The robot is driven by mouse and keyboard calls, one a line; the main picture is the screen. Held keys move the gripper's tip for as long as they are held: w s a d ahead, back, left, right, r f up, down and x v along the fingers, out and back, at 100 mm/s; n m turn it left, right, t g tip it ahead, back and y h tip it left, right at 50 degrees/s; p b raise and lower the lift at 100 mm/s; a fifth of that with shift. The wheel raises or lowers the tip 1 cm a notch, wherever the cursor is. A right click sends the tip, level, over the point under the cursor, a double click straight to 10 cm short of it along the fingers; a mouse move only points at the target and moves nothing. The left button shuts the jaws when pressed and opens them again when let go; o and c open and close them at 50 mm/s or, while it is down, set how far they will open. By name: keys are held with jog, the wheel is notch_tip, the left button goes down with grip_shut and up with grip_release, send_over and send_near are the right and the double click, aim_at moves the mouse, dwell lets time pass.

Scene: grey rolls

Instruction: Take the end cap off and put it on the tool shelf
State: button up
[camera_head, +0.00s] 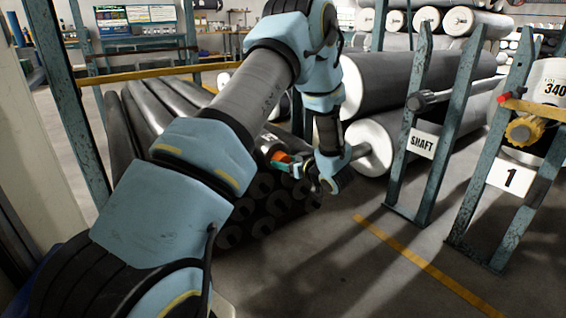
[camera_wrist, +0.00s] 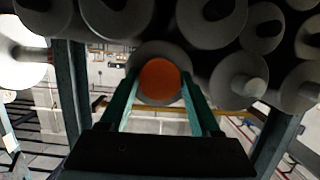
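The orange round end cap (camera_wrist: 160,80) is between the two teal fingers of my gripper (camera_wrist: 161,84) in the wrist view. The fingers lie close along both of its sides and look shut on it. A grey roll end shows behind the cap; I cannot tell whether the cap still touches it. In the head view the orange cap (camera_head: 281,157) shows at the tips of my gripper (camera_head: 284,160), in front of the stacked dark rolls. I cannot make out which thing is the tool shelf.
Dark rolls (camera_head: 262,205) lie stacked below and left of my gripper. Large grey rolls (camera_head: 395,82) lie behind it. A teal post with a SHAFT sign (camera_head: 423,143) and a post with a 1 sign (camera_head: 510,179) stand to the right. The floor (camera_head: 345,270) in front is clear.

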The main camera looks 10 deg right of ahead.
jog(key=c, duration=0.6)
jog(key=shift+f+p+v, duration=0.2)
jog(key=shift+p+v, duration=0.05)
jog(key=shift+v, duration=0.7)
jog(key=shift+f+p+v, duration=0.2)
jog(key=shift+f+v, duration=0.05)
jog(key=shift+v, duration=0.65)
jog(key=shift+f+p+v, duration=0.2)
jog(key=shift+p+v, duration=0.05)
jog(key=shift+v, duration=0.7)
jog(key=shift+s, duration=0.15)
